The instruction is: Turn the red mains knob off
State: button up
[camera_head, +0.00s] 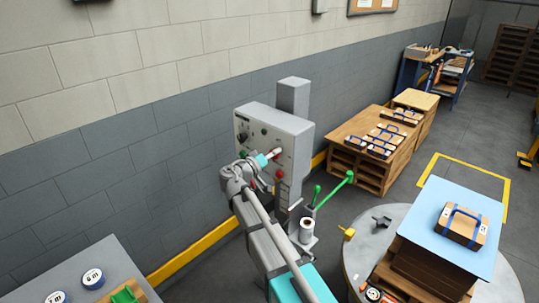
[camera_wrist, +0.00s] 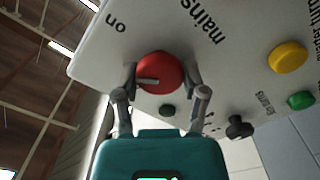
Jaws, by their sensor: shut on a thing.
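The red mains knob (camera_wrist: 162,72) is on the pale control panel (camera_wrist: 232,35), close in front of the wrist camera. The printed words "mains" and "on" show above it. A grey pointer mark on the knob lies toward the left of the picture, roughly sideways. My gripper (camera_wrist: 158,84) has one finger on each side of the knob and is shut on it. In the head view my gripper (camera_head: 262,160) is at the front of the grey control box (camera_head: 290,128); the knob is partly covered there by the gripper.
The panel also has a yellow button (camera_wrist: 288,57), a green button (camera_wrist: 301,100) and a black knob (camera_wrist: 239,127) to the right. Green-knobbed levers (camera_head: 333,190) stand right of the box. A round table (camera_head: 358,262) with a blue-topped stack is farther right.

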jog(key=n, duration=0.5)
jog(key=shift+w+n, duration=0.15)
jog(key=shift+n, duration=0.15)
jog(key=n, duration=0.5)
jog(key=shift+n, duration=0.3)
jog(key=o, duration=1.1)
jog(key=shift+f, duration=0.1)
jog(key=shift+o, duration=0.2)
jog(key=v, duration=1.2)
